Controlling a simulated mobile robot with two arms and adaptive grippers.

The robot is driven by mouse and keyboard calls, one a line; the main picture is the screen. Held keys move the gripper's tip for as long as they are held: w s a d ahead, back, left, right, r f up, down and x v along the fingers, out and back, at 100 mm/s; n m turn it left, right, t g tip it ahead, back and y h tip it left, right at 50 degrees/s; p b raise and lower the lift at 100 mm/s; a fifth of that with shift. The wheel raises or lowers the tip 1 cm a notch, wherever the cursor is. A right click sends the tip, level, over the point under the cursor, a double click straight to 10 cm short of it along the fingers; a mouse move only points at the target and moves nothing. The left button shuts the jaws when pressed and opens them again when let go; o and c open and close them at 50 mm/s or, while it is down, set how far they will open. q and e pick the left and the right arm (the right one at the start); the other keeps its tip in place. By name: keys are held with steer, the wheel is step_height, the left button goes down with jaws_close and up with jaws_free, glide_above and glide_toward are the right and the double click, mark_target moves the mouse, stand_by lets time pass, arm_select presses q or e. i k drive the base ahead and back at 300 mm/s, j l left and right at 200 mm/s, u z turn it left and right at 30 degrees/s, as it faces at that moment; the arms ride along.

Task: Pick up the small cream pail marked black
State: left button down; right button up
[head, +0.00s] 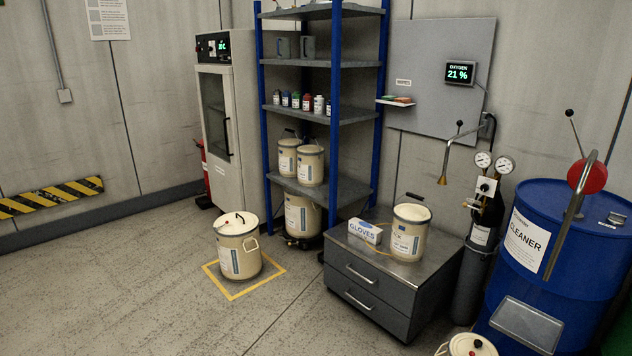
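A small cream pail (409,234) stands upright on the right part of the grey drawer cabinet's top (372,262). Its label is partly turned away, and the letters that show seem to end in "CK". Neither of my grippers is in view.
A glove box (366,232) lies left of the cabinet pail. A gas cylinder (484,235) and blue drum (558,240) stand to the right. A larger cream pail (238,250) stands in a yellow floor square; another lid (470,346) shows below. Front-left floor is clear.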

mark_target(411, 223)
steer(key=i, duration=2.05)
